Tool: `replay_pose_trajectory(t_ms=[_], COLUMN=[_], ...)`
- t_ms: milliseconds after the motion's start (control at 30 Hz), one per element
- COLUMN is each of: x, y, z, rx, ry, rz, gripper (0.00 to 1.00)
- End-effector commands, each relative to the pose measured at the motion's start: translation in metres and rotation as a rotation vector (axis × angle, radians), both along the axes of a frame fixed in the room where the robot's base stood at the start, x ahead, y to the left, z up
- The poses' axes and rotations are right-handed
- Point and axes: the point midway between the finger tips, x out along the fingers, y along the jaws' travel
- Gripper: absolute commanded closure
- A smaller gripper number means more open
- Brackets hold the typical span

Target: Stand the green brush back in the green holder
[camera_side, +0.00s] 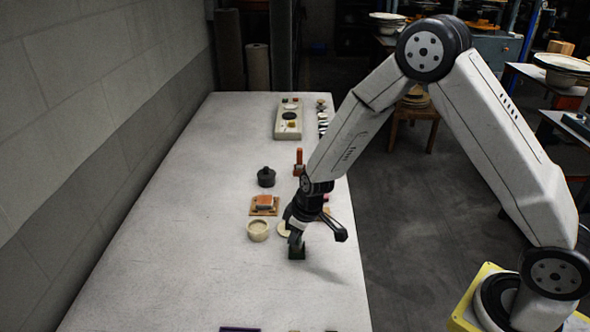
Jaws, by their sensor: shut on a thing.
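My gripper (296,238) points down over the right side of the pale table, near its middle. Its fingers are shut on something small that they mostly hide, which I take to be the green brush. Directly below the fingertips is a small dark green block (298,253), which looks like the green holder standing on the table. The fingertips come down to the block's top. I cannot tell whether the brush is inside the holder or just above it, nor whether it is upright.
Left of my gripper are a beige cup (258,231), an orange block on a wooden board (264,205) and a black lidded pot (266,177). An orange upright item (299,163) and a button panel (289,119) lie farther back. The table's left side is clear.

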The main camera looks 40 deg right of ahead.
Motion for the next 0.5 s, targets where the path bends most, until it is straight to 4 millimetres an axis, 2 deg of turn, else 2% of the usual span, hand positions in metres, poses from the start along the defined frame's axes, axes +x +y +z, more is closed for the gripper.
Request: replay_pose_trajectory(t_ms=[167,200,300,500], x=[0.0001,0.0001,0.0001,0.0001], y=[0.0000,0.0000,0.0000,0.0000], z=[-0.0032,-0.0031,-0.0030,-0.0029], rx=[0.000,0.000,0.000,0.000], ry=[0.000,0.000,0.000,0.000], rz=[0.001,0.000,0.000,0.000], gripper=[1.00,0.62,0.36,0.36])
